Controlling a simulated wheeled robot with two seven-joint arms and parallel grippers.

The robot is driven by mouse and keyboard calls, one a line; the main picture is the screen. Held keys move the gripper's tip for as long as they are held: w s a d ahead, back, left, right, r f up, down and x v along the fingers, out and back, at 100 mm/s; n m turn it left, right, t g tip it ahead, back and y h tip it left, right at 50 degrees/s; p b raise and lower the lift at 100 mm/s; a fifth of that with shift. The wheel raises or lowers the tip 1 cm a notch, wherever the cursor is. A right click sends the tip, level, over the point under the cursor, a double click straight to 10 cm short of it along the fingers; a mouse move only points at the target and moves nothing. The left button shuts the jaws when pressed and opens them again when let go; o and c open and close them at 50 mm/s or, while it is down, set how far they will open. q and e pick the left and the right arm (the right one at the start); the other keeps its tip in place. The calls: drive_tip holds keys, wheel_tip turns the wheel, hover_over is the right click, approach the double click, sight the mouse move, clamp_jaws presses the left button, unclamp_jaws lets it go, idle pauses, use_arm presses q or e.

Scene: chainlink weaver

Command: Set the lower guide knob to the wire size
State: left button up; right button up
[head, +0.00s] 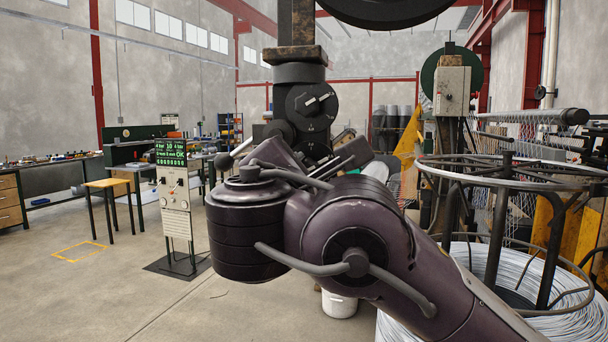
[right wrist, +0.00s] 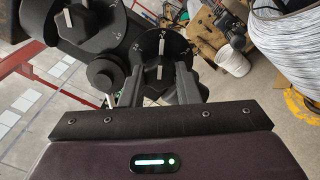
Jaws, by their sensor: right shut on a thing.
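The black wire guide column (head: 298,75) stands in front of me in the head view. Its upper guide knob (head: 311,101) is a black dial with a white pointer mark. It also shows at the top left of the right wrist view (right wrist: 82,18). The lower guide knob (right wrist: 160,72) is a dark grip on a black dial plate with white figures and a white pointer line. My right gripper (right wrist: 158,86) is shut on the lower knob, one finger on each side. In the head view my right wrist hides most of the lower knob. My left gripper is not in view.
A control stand (head: 175,215) with a green-lit screen is at the left. A wire coil on a metal reel frame (head: 500,170) fills the right. A white bucket (head: 339,304) is on the floor behind my arm. The floor at the left front is clear.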

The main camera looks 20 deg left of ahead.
drive_tip(key=o, duration=1)
drive_tip(key=shift+c, duration=0.2)
drive_tip(key=s+b, duration=0.1)
drive_tip(key=s, duration=0.6)
drive_tip(key=shift+s+d+f+b, duration=0.15)
drive_tip(key=shift+s+d+b, duration=0.2)
drive_tip(key=shift+s+d, duration=0.1)
